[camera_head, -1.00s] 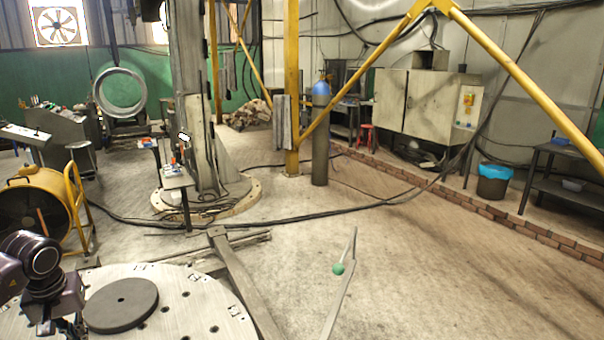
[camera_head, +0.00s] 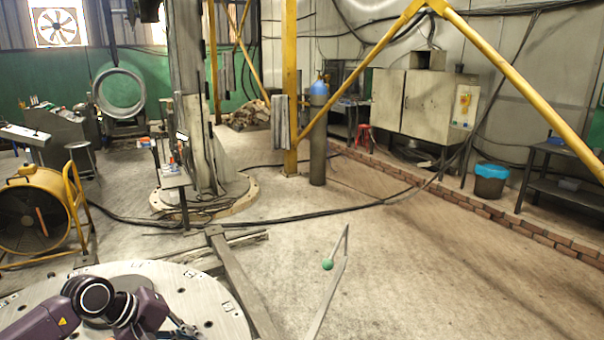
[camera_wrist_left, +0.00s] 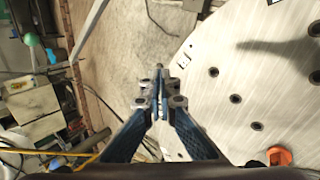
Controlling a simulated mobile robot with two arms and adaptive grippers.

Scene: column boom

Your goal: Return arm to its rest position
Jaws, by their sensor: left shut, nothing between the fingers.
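My left arm (camera_head: 93,305) comes in from the lower left in the head view, over the round metal table. My left gripper (camera_head: 188,329) hangs at the right end of that arm, near the table's front right part, its fingers partly cut by the frame edge. In the left wrist view the gripper (camera_wrist_left: 158,80) is shut and empty, its fingertips beside the table's edge with floor beyond. My right gripper is in neither view.
The round metal table (camera_head: 215,300) has holes and a dark disc, mostly hidden by my arm. A yellow fan (camera_head: 38,212) stands left. Floor at right is open.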

